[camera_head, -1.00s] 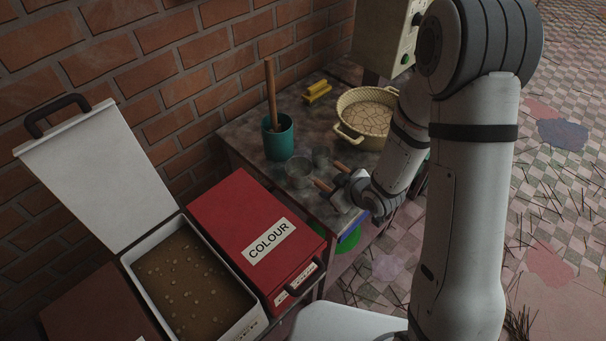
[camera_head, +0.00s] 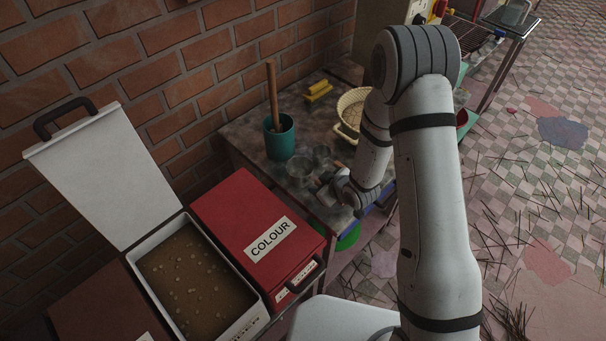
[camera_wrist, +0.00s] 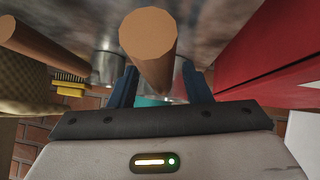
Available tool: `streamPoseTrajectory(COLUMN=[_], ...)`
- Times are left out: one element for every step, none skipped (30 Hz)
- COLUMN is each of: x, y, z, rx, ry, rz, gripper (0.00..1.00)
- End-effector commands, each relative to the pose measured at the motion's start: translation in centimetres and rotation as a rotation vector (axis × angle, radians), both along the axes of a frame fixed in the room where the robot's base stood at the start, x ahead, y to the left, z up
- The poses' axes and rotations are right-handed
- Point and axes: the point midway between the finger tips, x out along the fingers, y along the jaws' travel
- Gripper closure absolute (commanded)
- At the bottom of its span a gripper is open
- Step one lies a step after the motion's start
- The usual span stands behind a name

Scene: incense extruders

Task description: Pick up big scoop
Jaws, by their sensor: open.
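Two metal scoops with wooden handles lie on the workbench. The larger-looking one, the big scoop (camera_head: 299,168), is closer to the red box; the smaller scoop (camera_head: 321,153) is just behind it. My gripper (camera_head: 325,187) is at the bench's front edge, by the handles. In the wrist view, my gripper's blue fingers (camera_wrist: 159,72) stand open on either side of the big scoop's wooden handle (camera_wrist: 149,40), whose round end faces the camera. Contact cannot be told. The smaller scoop's handle (camera_wrist: 45,42) passes at the left, outside the fingers; its metal cup (camera_wrist: 107,68) shows beyond.
The red COLOUR box (camera_head: 240,215) stands close to the gripper's side. An open white bin (camera_head: 140,262) is at the left.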

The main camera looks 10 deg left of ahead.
Motion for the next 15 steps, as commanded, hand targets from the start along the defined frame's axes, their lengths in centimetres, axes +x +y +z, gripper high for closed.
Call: streamPoseTrajectory(x=[0.01,0.0,0.0,-0.01,-0.01,0.0,-0.01,-0.01,-0.01,-0.01,0.0,-0.01,-0.01,0.0,0.0], y=[-0.01,-0.02,-0.02,-0.04,-0.04,-0.05,-0.05,-0.05,-0.06,-0.06,-0.06,-0.08,-0.08,-0.08,-0.08], z=[0.0,0.0,0.0,0.0,0.0,0.0,0.0,0.0,0.0,0.0,0.01,0.01,0.01,0.01,0.01], rx=[0.0,0.0,0.0,0.0,0.0,0.0,0.0,0.0,0.0,0.0,0.0,0.0,0.0,-0.001,0.0], ry=[0.0,0.0,0.0,0.0,0.0,0.0,0.001,0.001,0.001,0.001,0.0,0.0,0.0,0.0,0.0], rz=[0.0,0.0,0.0,0.0,0.0,0.0,-0.001,-0.001,-0.001,-0.001,-0.001,-0.001,-0.001,-0.002,-0.001], gripper=[0.56,0.56,0.57,0.59,0.62,0.65,0.67,0.7,0.73,0.75,0.78,0.81,0.84,0.86,0.89])
